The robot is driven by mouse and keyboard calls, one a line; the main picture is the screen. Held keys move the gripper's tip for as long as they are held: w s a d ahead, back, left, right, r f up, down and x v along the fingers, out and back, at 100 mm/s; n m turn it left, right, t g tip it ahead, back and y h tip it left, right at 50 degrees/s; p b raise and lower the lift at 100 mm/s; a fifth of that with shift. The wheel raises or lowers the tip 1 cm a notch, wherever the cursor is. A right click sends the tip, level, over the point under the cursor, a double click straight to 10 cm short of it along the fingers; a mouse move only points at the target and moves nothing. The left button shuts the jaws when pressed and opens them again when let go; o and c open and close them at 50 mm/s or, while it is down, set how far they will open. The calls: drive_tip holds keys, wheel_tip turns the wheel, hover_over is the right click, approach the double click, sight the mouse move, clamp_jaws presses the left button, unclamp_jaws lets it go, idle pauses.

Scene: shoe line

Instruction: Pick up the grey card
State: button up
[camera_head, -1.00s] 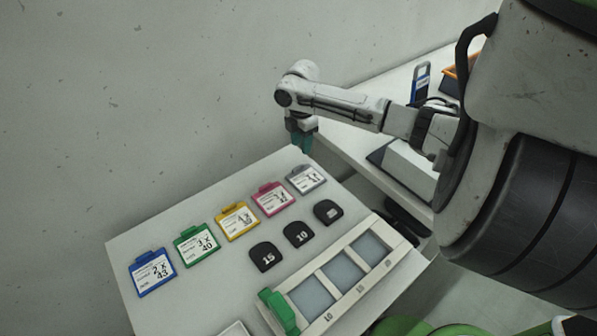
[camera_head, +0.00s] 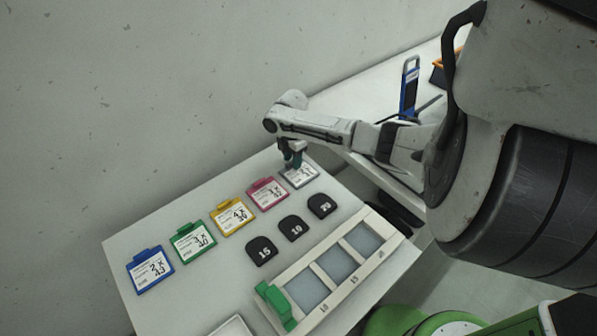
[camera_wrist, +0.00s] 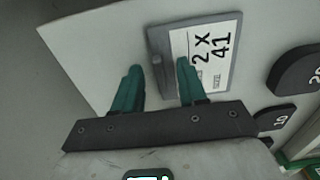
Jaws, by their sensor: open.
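The grey card (camera_head: 301,174) lies flat at the far right end of a row of coloured cards on the white table. In the wrist view the grey card (camera_wrist: 207,58) shows a white label reading 2 x 41 and a grey tab on its left edge. My gripper (camera_head: 291,160) is at the tab end of the card. In the wrist view my gripper (camera_wrist: 160,70) is open, with its two green fingers apart. One finger overlaps the card in the picture and the other is left of the tab. I cannot tell the height above the table.
Pink (camera_head: 267,193), yellow (camera_head: 231,217), green (camera_head: 194,242) and blue (camera_head: 151,269) cards lie to the left. Black tags 20 (camera_head: 322,205), 10 (camera_head: 293,228) and 15 (camera_head: 261,251) lie in front. A three-window tray (camera_head: 318,270) stands nearer.

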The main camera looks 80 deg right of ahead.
clamp_jaws()
idle(0.3)
idle(0.4)
